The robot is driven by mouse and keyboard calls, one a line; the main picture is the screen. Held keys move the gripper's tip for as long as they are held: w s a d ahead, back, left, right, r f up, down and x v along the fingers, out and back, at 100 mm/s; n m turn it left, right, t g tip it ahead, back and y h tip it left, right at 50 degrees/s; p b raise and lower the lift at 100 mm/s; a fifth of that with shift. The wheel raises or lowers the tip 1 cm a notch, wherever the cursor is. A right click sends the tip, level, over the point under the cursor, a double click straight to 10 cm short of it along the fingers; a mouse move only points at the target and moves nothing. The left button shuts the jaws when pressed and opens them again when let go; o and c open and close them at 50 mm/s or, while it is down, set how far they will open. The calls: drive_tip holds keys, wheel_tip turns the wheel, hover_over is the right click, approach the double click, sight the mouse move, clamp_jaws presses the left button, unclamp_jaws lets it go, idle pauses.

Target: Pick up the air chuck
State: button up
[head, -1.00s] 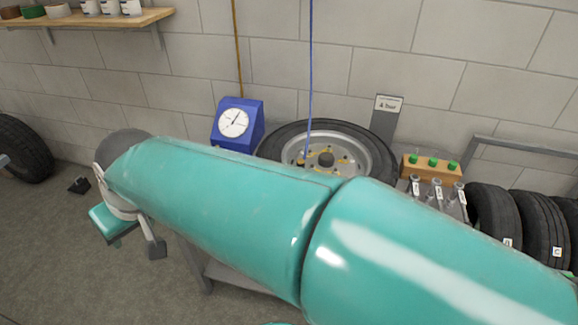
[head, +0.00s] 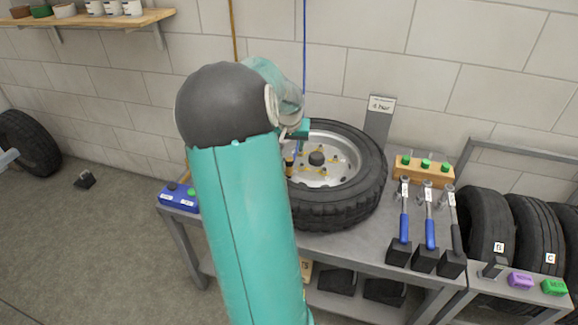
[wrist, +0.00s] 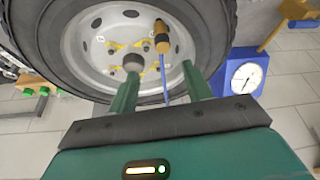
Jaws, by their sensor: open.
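The air chuck (wrist: 162,38), a yellow and black fitting, is at the end of a blue hose (wrist: 165,80) in the wrist view. It shows in front of the silver wheel hub (wrist: 95,55). In the head view a small part of the air chuck (head: 289,163) shows beside my arm, over the wheel (head: 345,200). My gripper (wrist: 160,88) is open, its two green fingers apart with the hose seen between them. The air chuck lies beyond the fingertips, not between them. In the head view my arm hides most of the gripper.
A blue gauge (wrist: 243,78) stands close beside the wheel. A blue box with buttons (head: 180,197) is at the bench's left end. Several tools (head: 430,225) and a wooden block with green knobs (head: 425,170) are right of the wheel. Spare tyres (head: 490,230) stand farther right.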

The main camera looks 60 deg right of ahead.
sight(289, 159)
drive_tip(key=x, duration=1.2)
drive_tip(key=shift+w+f, duration=0.35)
drive_tip(key=shift+f, duration=0.05)
drive_tip(key=shift+c, duration=0.3)
clamp_jaws()
